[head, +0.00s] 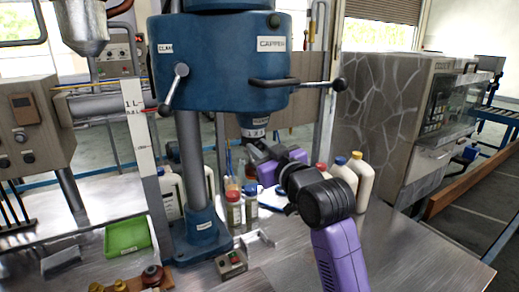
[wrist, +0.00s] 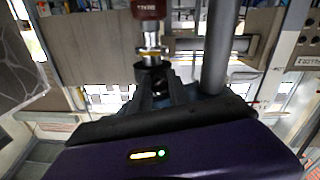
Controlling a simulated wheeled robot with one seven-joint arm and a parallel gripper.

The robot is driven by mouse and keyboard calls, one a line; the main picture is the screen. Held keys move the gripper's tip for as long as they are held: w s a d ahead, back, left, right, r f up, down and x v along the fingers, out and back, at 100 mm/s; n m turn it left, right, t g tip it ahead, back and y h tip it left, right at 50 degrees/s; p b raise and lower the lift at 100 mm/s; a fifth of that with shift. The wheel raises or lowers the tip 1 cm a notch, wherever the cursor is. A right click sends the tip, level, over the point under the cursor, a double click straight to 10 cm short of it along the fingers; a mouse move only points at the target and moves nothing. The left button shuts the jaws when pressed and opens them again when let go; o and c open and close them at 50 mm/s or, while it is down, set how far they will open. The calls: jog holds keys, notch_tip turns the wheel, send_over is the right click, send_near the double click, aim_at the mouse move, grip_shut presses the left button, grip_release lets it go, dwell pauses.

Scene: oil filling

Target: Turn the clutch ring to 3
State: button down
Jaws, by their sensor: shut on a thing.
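The blue capper head (head: 222,62) hangs on a grey column above the steel bench. In the wrist view, my gripper's dark fingers (wrist: 165,97) close around a dark round part below a silver collar (wrist: 152,42) with a yellowish band. The ring's numbers are too small to read, so its setting cannot be told.
The capper's ball-ended levers (head: 298,84) stick out close above my gripper. White bottles with coloured caps (head: 353,178) stand behind my arm, and small bottles (head: 235,208) stand by the column. A green tray (head: 126,235) lies at left. The bench (head: 400,255) is clear at right.

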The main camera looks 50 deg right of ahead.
jog(key=shift+s+d+n+t+y+b, duration=0.15)
jog(key=shift+d+n+y+b, duration=0.4)
jog(key=shift+n+y+b, duration=0.65)
jog(key=shift+s+d+n+t+y+b, duration=0.15)
jog(key=shift+d+n+y+b, duration=0.45)
jog(key=shift+y, duration=1.05)
jog(key=shift+s+d+n+t+y+b, duration=0.15)
jog(key=shift+d+n+y+b, duration=0.3)
jog(key=shift+n+y+b, duration=0.8)
jog(key=shift+y, duration=0.4)
jog(key=c, duration=1.2)
grip_release()
jog(key=shift+c, duration=0.2)
jog(key=s+d, duration=0.1)
jog(key=s, duration=0.6)
jog(key=shift+s+d, duration=0.2)
jog(key=shift+s, duration=0.1)
